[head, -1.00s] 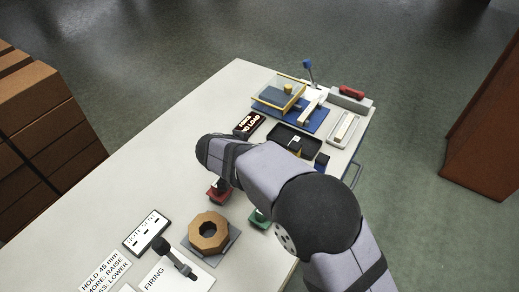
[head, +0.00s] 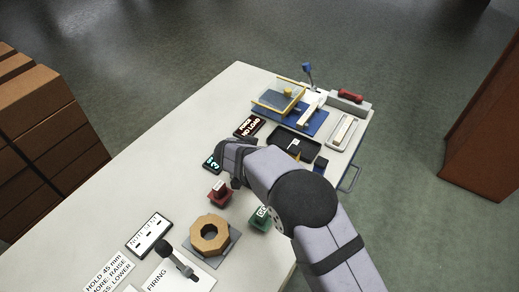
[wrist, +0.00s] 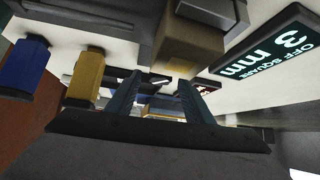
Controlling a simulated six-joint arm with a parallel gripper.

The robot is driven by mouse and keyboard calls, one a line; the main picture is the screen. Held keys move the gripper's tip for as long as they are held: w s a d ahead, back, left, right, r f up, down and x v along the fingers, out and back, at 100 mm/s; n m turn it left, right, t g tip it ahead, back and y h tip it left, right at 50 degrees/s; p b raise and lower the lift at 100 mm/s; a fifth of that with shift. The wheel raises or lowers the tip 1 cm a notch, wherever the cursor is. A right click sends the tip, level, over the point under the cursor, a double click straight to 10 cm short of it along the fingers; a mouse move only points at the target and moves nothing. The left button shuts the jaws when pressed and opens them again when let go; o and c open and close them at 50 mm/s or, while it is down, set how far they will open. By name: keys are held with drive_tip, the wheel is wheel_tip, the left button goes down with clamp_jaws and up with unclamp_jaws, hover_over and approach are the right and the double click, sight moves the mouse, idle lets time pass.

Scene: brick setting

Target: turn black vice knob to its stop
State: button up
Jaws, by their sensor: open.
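I cannot pick out the black vice knob for certain in either view. My arm covers the middle of the bench in the head view, and a vice may be hidden behind it. My gripper (wrist: 160,88) shows in the wrist view with its two bluish fingers apart and nothing clear between them. A tan block (wrist: 190,38) with a grey part beside it is just beyond the fingers, seen from close and low. The black "OFF SQUARE 3 mm" display (wrist: 268,45) is to the right, and it also shows beside my wrist in the head view (head: 211,162).
A red button block (head: 219,195) and a green one (head: 260,219) stand near my arm. A wooden ring (head: 210,234) and a black-knobbed lever (head: 177,258) are at the front. A "FORCE NO LOAD" display (head: 249,126), a black tray (head: 275,147) and a blue-based fixture (head: 312,122) lie farther back.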

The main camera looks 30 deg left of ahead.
drive_tip(key=c, duration=1)
drive_tip(key=shift+c, duration=0.2)
drive_tip(key=shift+f+b, duration=0.2)
drive_tip(key=shift+b, duration=0.7)
drive_tip(key=shift+d+f+n+y+b, duration=0.15)
drive_tip(key=shift+n+y+b, duration=0.4)
drive_tip(key=shift+b, duration=0.6)
drive_tip(key=n+y+b, duration=0.1)
drive_tip(key=n+b, duration=0.1)
drive_tip(key=b, duration=0.1)
drive_tip(key=shift+w+d+g+b, duration=0.1)
drive_tip(key=shift+g+b, duration=0.2)
drive_tip(key=shift+d+r+n+g+y, duration=0.1)
drive_tip(key=shift+r+n+g+y, duration=0.1)
drive_tip(key=shift+n+y, duration=0.3)
drive_tip(key=shift+r+n+g+y, duration=0.2)
drive_tip(key=shift+n+y, duration=0.15)
drive_tip(key=shift+n, duration=0.2)
drive_tip(key=shift+n+g+y+p, duration=0.3)
drive_tip(key=shift+n+y+p, duration=0.1)
drive_tip(key=shift+n, duration=0.2)
drive_tip(key=shift+f+n, duration=0.1)
drive_tip(key=shift+n, duration=0.2)
